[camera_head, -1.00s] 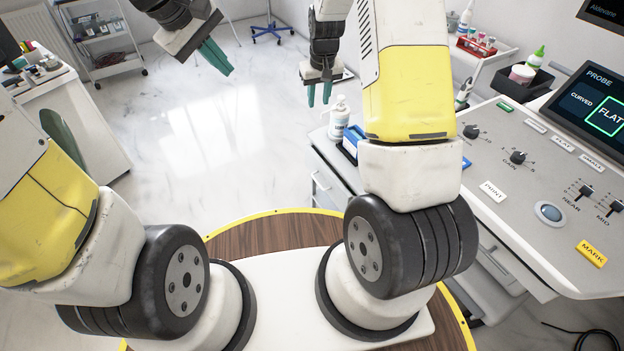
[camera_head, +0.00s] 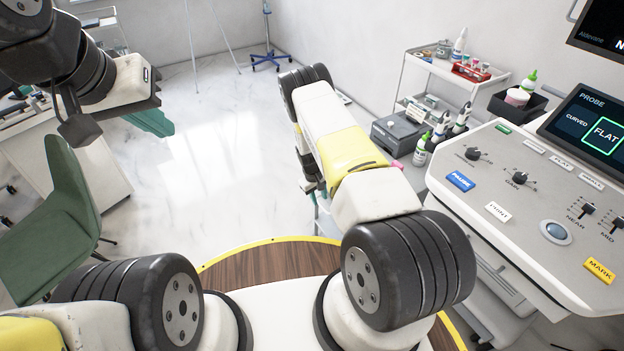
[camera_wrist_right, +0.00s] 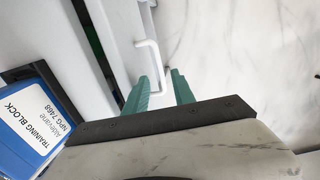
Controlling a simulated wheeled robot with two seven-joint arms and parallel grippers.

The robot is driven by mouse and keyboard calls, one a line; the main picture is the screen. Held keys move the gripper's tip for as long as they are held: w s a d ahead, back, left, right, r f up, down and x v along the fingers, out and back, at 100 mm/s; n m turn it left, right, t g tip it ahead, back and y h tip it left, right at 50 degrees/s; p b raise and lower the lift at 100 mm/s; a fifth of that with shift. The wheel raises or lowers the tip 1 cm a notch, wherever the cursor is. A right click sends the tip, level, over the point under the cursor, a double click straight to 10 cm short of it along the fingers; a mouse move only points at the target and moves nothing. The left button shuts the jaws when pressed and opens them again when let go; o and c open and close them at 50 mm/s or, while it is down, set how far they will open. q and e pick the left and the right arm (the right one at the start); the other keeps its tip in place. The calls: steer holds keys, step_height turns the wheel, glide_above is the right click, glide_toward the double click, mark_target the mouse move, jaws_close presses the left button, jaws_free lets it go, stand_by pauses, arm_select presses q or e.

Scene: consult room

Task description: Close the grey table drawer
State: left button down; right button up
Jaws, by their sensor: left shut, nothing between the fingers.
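In the right wrist view, the light grey drawer front (camera_wrist_right: 122,45) runs down the upper left, with a white bar handle (camera_wrist_right: 151,60) on its outer face. My right gripper (camera_wrist_right: 161,84) is open. Its two green fingers are spread, and the handle's near end lies at the gap between them; I cannot tell if they touch it. In the head view, my right arm hides the drawer and most of that gripper. My left gripper (camera_head: 150,121) is shut and empty, up over the floor at the left, far from the drawer.
A blue-and-white training block box (camera_wrist_right: 25,115) lies left of the right gripper. In the head view, a console (camera_head: 530,200) stands at right, with a grey box (camera_head: 398,134) and bottles behind it. A green chair (camera_head: 62,220) stands at left. The middle floor is clear.

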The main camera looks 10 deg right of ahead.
mark_target(321, 205)
steer(key=shift+w+d+f, duration=0.1)
steer(key=shift+d+f, duration=0.05)
steer(key=shift+f, duration=0.7)
steer(key=shift+d+f, duration=0.15)
steer(key=shift+f, duration=0.7)
steer(key=shift+c, duration=0.2)
jaws_close()
steer(key=shift+d, duration=0.1)
